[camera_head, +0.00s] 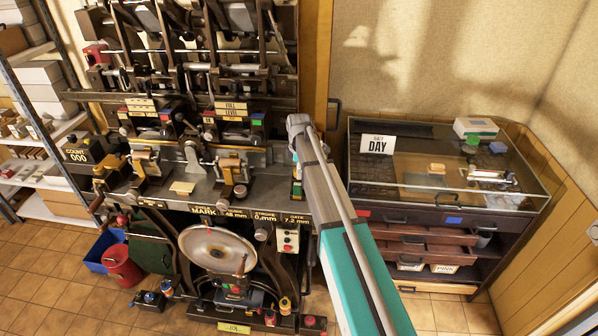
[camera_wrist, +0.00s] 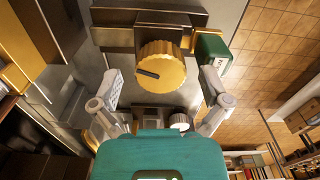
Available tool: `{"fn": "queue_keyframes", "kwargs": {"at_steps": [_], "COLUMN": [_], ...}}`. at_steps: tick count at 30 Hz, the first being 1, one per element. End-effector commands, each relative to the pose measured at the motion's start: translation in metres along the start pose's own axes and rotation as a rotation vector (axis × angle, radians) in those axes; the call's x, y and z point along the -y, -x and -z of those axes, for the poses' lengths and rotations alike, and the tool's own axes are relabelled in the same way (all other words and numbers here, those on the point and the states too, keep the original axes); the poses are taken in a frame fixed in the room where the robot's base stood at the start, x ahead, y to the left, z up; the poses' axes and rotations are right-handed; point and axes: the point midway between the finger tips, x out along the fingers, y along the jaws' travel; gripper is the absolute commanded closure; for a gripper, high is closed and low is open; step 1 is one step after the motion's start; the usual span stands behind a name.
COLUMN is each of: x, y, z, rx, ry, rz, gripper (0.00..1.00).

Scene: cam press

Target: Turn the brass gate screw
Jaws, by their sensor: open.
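The brass gate screw (camera_wrist: 162,72) is a round, knurled brass knob with a dark mark on its face. It sits in front of a brass-and-dark bar in the upper middle of the wrist view. My gripper (camera_wrist: 162,87) is open, with one finger to the left of the screw and one to the right. Gaps show between the fingers and the knob, and I cannot tell how far off in depth they are. In the head view my arm covers the gripper's end and I cannot make out the screw. The gate label (camera_head: 296,219) there reads 7.2 mm.
A small green block (camera_wrist: 211,52) is close to the right finger. The press (camera_head: 210,150) fills the left of the head view, with levers and brass parts. A glass-topped cabinet (camera_head: 440,205) with drawers partly open stands to the right.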

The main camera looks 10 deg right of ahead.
Motion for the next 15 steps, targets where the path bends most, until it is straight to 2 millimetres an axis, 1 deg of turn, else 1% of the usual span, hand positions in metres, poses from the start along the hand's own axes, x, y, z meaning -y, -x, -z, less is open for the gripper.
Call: {"fn": "queue_keyframes", "kwargs": {"at_steps": [5, 6, 11, 15], "x": [0.0000, 0.0000, 0.0000, -0.0001], "y": [0.0002, 0.0002, 0.0002, 0.0002], "z": [0.0000, 0.0000, -0.0001, -0.0001], "rx": [0.000, 0.000, 0.000, 0.000], "ry": [0.000, 0.000, 0.000, 0.000], "rz": [0.000, 0.000, 0.000, 0.000], "gripper": [0.04, 0.11, 0.41, 0.67]}}
